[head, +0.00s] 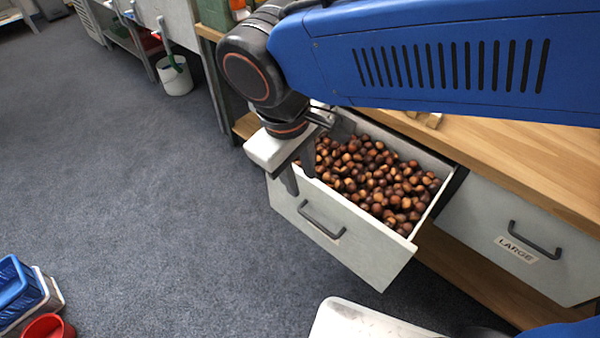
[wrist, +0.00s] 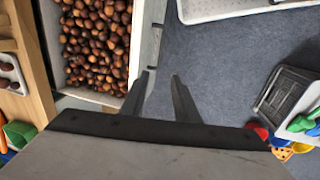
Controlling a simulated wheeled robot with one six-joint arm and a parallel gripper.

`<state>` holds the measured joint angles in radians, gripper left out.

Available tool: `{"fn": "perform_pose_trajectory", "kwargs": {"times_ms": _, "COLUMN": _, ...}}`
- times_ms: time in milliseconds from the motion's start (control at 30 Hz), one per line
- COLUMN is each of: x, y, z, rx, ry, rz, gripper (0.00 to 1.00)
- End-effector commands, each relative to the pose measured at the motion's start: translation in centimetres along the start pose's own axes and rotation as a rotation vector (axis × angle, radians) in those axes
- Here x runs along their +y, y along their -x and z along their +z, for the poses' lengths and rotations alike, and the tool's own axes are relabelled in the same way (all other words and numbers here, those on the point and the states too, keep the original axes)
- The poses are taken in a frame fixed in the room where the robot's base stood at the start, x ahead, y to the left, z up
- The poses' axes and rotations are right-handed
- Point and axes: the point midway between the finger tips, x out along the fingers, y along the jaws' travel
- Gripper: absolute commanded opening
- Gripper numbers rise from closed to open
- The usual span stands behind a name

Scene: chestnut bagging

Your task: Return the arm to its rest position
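My gripper (head: 301,184) hangs at the left end of a pulled-out drawer (head: 350,243), close to its front wall. Its two fingers point down. In the wrist view the fingers (wrist: 160,75) are apart with nothing between them. The drawer is filled with brown chestnuts (head: 385,185), and these also show in the wrist view (wrist: 97,40). My blue arm reaches across from the upper right. I cannot tell whether a finger touches the drawer.
A shut drawer labelled LARGE (head: 515,240) is to the right, under a wooden counter (head: 500,155). A white bucket (head: 175,77) stands at the upper left. A blue basket (head: 18,285) and a red container (head: 48,327) are at the lower left. The carpet (head: 120,190) between is clear.

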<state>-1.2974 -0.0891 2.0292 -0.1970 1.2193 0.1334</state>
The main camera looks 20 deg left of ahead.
Motion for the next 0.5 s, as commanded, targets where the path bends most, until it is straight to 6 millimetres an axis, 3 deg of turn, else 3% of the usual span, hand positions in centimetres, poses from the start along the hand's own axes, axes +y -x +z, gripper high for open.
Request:
{"fn": "perform_pose_trajectory", "kwargs": {"times_ms": 333, "x": 0.3, "y": 0.0, "z": 0.1, "rx": 0.001, "ry": -0.006, "rz": -0.001, "gripper": 0.28}}
{"fn": "perform_pose_trajectory", "kwargs": {"times_ms": 500, "x": 3.0, "y": -0.1, "z": 1.7, "rx": 0.009, "ry": -0.067, "rz": -0.01, "gripper": 0.28}}
